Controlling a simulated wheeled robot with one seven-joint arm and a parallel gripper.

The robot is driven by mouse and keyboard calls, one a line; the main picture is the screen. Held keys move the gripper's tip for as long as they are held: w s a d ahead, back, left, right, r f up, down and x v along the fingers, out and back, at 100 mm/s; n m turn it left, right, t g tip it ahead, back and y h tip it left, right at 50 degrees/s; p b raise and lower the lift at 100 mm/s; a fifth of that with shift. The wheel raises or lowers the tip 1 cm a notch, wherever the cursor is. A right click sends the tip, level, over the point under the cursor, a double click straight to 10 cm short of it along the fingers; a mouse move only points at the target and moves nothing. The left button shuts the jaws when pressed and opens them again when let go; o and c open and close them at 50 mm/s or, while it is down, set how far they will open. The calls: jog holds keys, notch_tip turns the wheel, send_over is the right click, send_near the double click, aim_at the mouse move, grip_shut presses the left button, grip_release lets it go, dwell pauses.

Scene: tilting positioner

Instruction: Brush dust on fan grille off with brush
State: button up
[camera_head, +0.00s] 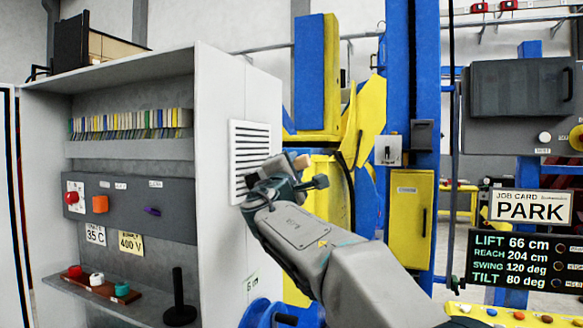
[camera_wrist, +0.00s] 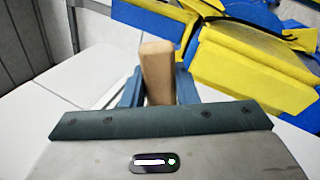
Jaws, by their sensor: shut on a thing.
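The fan grille (camera_head: 250,137) is a white slatted vent on the side wall of the grey cabinet in the head view. My gripper (camera_head: 290,170) is in front of the grille's lower right part and hides some of it. It is shut on the brush (camera_wrist: 158,70), whose tan wooden handle stands up between the blue fingers in the wrist view. The handle end also shows in the head view (camera_head: 301,161). The brush's bristles are hidden, and I cannot tell whether they touch the grille. Dust on the slats is too small to make out.
The open cabinet (camera_head: 222,190) has a shelf (camera_head: 110,300) with coloured knobs and a black post. A blue and yellow machine (camera_head: 408,100) stands close to the right of my arm. A PARK card (camera_head: 531,207) and a readout panel (camera_head: 520,262) are at far right.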

jog(key=w+d, duration=0.2)
jog(key=w, duration=0.5)
jog(key=shift+d+p, duration=0.15)
jog(key=shift+p, duration=0.3)
jog(key=shift+f, duration=0.1)
jog(key=shift+s, duration=0.1)
